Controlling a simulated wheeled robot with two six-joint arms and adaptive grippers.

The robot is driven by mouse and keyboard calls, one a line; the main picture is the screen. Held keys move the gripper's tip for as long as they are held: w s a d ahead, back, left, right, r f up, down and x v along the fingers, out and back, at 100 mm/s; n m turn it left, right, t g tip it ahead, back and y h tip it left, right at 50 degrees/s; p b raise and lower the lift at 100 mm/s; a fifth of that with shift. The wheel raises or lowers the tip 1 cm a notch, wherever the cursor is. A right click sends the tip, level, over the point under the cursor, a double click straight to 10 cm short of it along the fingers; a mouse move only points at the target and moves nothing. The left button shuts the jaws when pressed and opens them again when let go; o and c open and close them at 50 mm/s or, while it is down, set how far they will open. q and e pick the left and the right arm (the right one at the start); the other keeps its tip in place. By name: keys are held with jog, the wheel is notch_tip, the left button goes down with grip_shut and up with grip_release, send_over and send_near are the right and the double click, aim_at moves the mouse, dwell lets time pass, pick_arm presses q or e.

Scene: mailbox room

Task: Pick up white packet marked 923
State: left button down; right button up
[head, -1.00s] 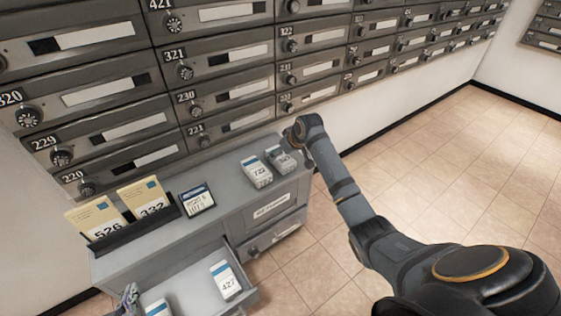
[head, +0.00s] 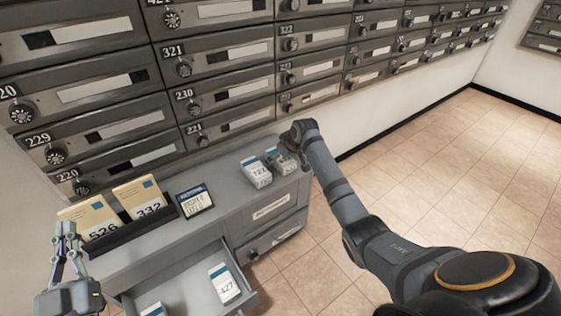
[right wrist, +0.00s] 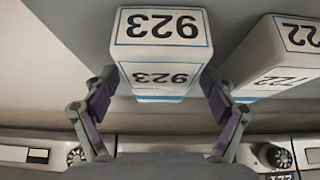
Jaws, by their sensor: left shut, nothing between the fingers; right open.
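The white packet marked 923 (right wrist: 162,37) stands on the grey cabinet top in the right wrist view, its numbers upside down. My right gripper (right wrist: 158,88) is open, with one finger on each side of the packet's lower part in that view. Contact cannot be told. In the head view the 923 packet (head: 284,164) is partly hidden by my right gripper (head: 280,153). My left gripper (head: 67,232) is shut and empty at the lower left, in front of the cream envelopes.
A white packet marked 722 (head: 257,174) stands close beside, also in the right wrist view (right wrist: 275,55). Cream envelopes 526 (head: 92,219) and 332 (head: 140,196) and a dark-edged card (head: 195,201) sit at left. An open drawer (head: 190,288) holds packet 427 (head: 224,283). Mailboxes line the wall.

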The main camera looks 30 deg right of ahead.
jog(key=c, duration=1.3)
jog(key=shift+c, duration=0.2)
